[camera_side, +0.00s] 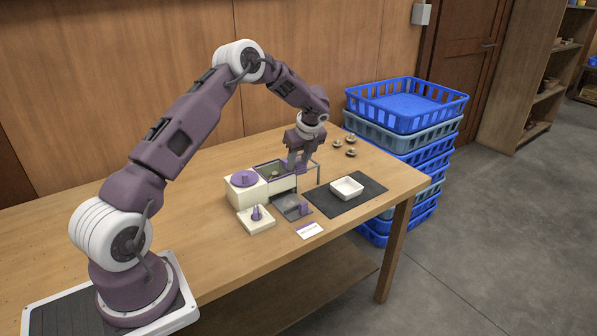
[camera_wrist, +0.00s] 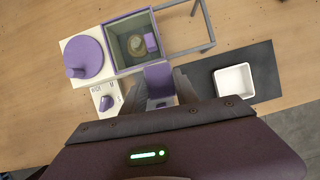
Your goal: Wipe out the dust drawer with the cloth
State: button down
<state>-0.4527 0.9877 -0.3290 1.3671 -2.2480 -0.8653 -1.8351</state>
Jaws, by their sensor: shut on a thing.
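A cream machine (camera_side: 247,194) stands on the table with a purple round top and an open clear bin. The dark shallow drawer (camera_side: 287,203) is out at its front, with a purple handle (camera_side: 304,208). My gripper (camera_side: 297,164) is low over the machine's front right, by the bin and above the drawer. It is shut on a purple piece (camera_wrist: 158,75), which shows between its fingers in the wrist view. I cannot tell whether this piece is the cloth. The wrist view hides most of the drawer behind my gripper.
A white tray (camera_side: 346,188) sits on a black mat (camera_side: 372,184) to the right. Several mushrooms (camera_side: 351,152) lie behind it. A grey frame (camera_wrist: 206,26) stands beside the bin.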

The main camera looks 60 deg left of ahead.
jog(key=shift+r, duration=0.9)
notch_tip(320, 180, down, 13)
jog(key=shift+f, duration=0.1)
jog(key=shift+s, duration=3.45)
jog(key=shift+w, duration=3.5)
jog(key=shift+r, duration=4)
